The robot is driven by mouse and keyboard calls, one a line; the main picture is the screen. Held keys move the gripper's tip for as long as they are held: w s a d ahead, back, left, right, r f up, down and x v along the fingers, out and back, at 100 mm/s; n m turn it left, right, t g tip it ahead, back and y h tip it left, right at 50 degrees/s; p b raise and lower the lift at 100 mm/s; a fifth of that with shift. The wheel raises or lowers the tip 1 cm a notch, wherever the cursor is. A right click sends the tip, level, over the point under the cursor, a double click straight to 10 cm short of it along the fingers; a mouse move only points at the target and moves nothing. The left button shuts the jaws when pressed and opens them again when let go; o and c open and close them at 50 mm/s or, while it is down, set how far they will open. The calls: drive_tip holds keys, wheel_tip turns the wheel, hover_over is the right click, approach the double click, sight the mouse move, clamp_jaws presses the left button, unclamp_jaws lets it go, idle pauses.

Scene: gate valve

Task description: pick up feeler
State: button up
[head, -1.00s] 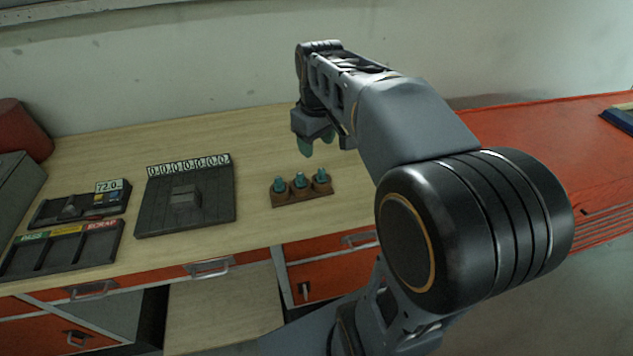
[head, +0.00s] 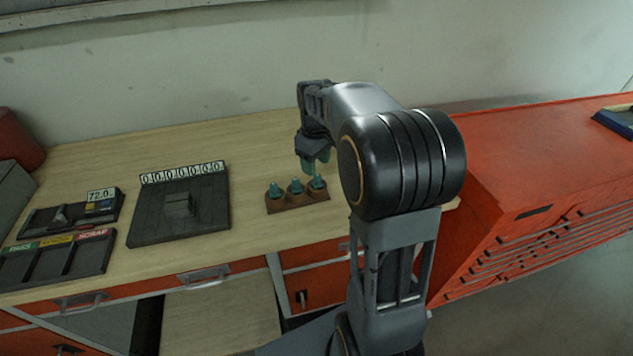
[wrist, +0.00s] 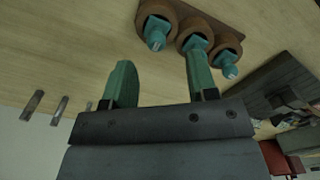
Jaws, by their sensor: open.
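Three teal-topped pieces, among them a left one (head: 275,190) and a right one (head: 317,182), stand in a brown holder (head: 298,203) on the wooden bench. The wrist view shows these pieces (wrist: 156,32) in the holder's round cups near the top. I cannot tell which thing is the feeler. My gripper (head: 315,165), with green fingers, is above the bench just behind the holder's right end. In the wrist view my gripper (wrist: 160,70) is open, with nothing between its fingertips; its right finger overlaps the middle cup in the picture.
A dark fixture (head: 180,215) with a number strip is left of the holder, with a labelled sorting tray (head: 55,262) further left. A red cabinet (head: 540,160) stands at right.

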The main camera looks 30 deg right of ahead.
sight(317, 174)
drive_tip(key=shift+d+f+p, duration=0.2)
drive_tip(key=shift+f+p, duration=0.2)
drive_tip(key=shift+f, duration=2.15)
drive_tip(key=shift+c, duration=0.4)
clamp_jaws()
